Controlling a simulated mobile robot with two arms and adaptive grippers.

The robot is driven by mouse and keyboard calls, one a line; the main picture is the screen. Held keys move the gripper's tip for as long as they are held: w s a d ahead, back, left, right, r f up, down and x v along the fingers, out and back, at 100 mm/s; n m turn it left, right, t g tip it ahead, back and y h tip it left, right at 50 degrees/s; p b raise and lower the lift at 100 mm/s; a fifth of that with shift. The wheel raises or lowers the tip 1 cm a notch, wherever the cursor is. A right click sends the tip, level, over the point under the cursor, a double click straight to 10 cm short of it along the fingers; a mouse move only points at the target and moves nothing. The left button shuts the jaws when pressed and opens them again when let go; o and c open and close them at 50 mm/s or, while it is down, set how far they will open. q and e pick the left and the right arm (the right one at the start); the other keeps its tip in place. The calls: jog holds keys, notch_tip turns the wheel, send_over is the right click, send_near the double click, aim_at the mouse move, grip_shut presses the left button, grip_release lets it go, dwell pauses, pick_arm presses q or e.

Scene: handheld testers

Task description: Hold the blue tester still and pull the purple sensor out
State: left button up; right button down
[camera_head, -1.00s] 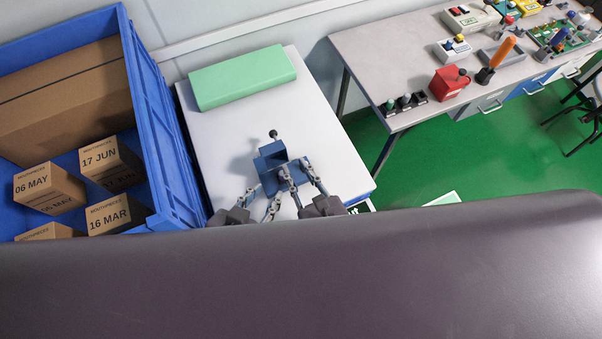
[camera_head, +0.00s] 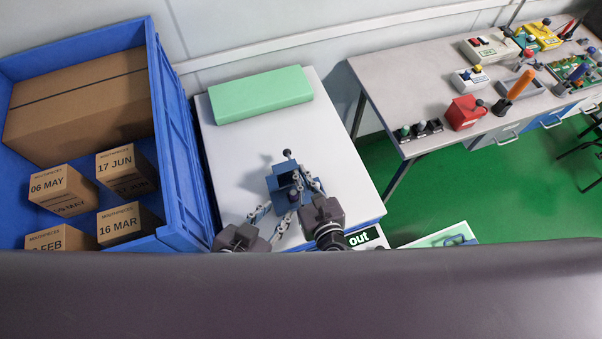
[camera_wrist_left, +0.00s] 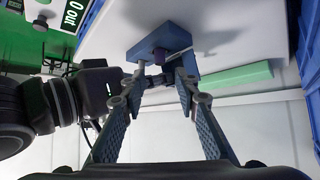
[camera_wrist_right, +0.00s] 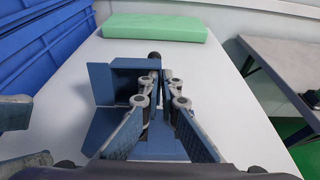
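The blue tester (camera_head: 281,170) stands on the white tabletop, a stalk with a black knob rising behind it. It also shows in the left wrist view (camera_wrist_left: 176,33) and right wrist view (camera_wrist_right: 128,68).
A green block (camera_head: 260,95) lies at the table's back. A blue crate (camera_head: 180,130) with dated boxes stands at the left. A second table (camera_head: 400,75) with other devices stands at the right. The white tabletop (camera_head: 340,160) right of the tester is clear.

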aim_at(292, 196)
pick_arm(q)
jog(key=shift+c, duration=0.7)
jog(key=s+m+t, duration=0.1)
jog(key=m, duration=1)
jog(key=s+a+f+m+t, duration=0.1)
jog(key=m, duration=1.1)
jog(key=s+m+h, duration=0.1)
jog(key=m, duration=1.1)
jog(key=shift+a+f+t, duration=0.15)
jog(key=shift+f+t, duration=0.2)
jog(key=shift+t, duration=0.05)
jog(key=shift+w+f+m, duration=0.15)
jog(key=shift+w+m, duration=0.05)
jog(key=shift+m, duration=0.3)
jog(key=x, duration=1.1)
jog(key=shift+w+d, duration=0.2)
jog(key=shift+d, duration=0.05)
